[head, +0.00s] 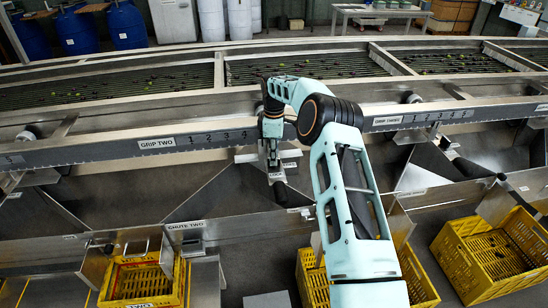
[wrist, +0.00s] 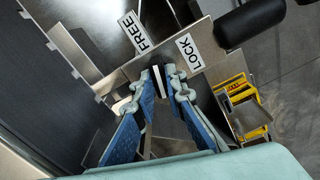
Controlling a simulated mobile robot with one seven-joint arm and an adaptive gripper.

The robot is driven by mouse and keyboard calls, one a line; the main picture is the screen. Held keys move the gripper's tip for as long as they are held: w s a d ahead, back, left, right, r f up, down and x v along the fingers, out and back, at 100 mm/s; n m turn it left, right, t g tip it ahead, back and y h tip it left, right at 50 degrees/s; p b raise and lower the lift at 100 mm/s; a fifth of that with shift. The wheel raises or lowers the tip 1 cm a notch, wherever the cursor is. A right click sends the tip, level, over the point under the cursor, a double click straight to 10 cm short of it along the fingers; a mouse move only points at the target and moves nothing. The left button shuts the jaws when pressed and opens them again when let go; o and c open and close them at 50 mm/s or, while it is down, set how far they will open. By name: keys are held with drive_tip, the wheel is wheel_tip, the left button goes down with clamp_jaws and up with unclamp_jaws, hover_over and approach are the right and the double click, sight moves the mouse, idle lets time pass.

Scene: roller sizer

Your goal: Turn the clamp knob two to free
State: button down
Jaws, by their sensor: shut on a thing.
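My gripper (head: 272,160) reaches down to a plate just below the sizer's front rail, right of the GRIP TWO label. In the wrist view my gripper (wrist: 161,78) has its two blue-padded fingers closed around a small dark piece with a white stripe, which I take as clamp knob two (wrist: 157,82). A FREE label (wrist: 134,32) and a LOCK label (wrist: 189,50) are on the plate just beyond the fingertips. The fingers partly hide the knob, and I cannot tell which label its stripe marks. In the head view my gripper hides most of it.
The rail carries a GRIP TWO label (head: 157,143) and a numbered scale. A black cylindrical handle (wrist: 250,20) is close by on the right. A CHUTE TWO label (head: 186,225) is at lower left. Yellow crates (head: 495,255) stand on the floor in front.

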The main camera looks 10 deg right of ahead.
drive_tip(key=shift+n, duration=1.5)
drive_tip(key=c, duration=2)
unclamp_jaws()
drive_tip(key=shift+o, duration=0.2)
wheel_tip(320, 180, up, 12)
